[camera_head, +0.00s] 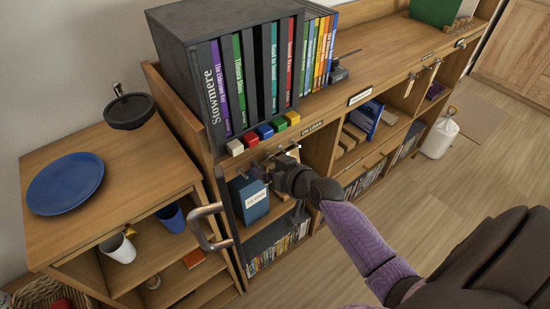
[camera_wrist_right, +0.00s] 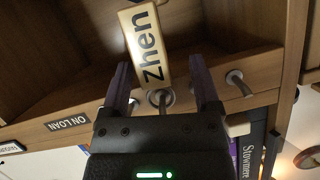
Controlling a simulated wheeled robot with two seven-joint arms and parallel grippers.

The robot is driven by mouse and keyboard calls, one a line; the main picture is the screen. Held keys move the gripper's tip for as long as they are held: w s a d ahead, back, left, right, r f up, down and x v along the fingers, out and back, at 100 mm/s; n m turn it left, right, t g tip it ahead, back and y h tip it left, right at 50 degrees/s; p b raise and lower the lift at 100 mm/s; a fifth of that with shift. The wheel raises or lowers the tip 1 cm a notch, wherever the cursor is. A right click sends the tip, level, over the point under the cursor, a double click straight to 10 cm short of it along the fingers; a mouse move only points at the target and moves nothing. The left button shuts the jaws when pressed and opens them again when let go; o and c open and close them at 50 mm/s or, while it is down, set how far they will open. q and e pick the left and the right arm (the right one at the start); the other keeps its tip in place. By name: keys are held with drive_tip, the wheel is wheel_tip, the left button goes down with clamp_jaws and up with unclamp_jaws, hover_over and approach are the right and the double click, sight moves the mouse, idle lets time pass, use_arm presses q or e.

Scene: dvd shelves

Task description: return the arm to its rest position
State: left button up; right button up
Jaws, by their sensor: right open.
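My right gripper (camera_head: 281,160) is at the front edge of the shelf unit, just below the row of coloured blocks. In the right wrist view the gripper (camera_wrist_right: 162,85) is open, with one purple finger on each side of a gold tag marked "Zhen" (camera_wrist_right: 148,45). The tag is by a metal hook (camera_wrist_right: 160,98) on the wooden rail; I cannot tell whether the fingers touch it. In the head view the gripper mostly hides the tag. My left gripper is not in view.
An open compartment with a blue book (camera_head: 250,198) lies below the gripper. A cabinet door with a grey handle (camera_head: 208,228) stands left of it. Coloured blocks (camera_head: 265,131) and a dark DVD case rack (camera_head: 176,62) sit above.

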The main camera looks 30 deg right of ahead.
drive_tip(key=p+v, duration=0.2)
drive_tip(key=v, duration=0.8)
drive_tip(key=s+a+f+g+h, duration=0.1)
drive_tip(key=s+f+g, duration=0.2)
drive_tip(key=s+f, duration=0.55)
drive_tip(key=s+f+g+h, duration=0.1)
drive_tip(key=s+f+g, duration=0.25)
drive_tip(key=f, duration=0.95)
drive_tip(key=s+a+f+n+g, duration=0.1)
drive_tip(key=s+a+f+g, duration=0.1)
drive_tip(key=s, duration=0.4)
drive_tip(key=s+a+f+n+g, duration=0.1)
drive_tip(key=s+a+f+g, duration=0.1)
drive_tip(key=s+f, duration=0.2)
drive_tip(key=s+a+f+n+g, duration=0.1)
drive_tip(key=s+a+f+g, duration=0.1)
drive_tip(key=s, duration=0.7)
drive_tip(key=shift+s+f, duration=0.2)
drive_tip(key=shift+f, duration=0.6)
drive_tip(key=shift+a+g, duration=0.1)
drive_tip(key=shift+g, duration=0.15)
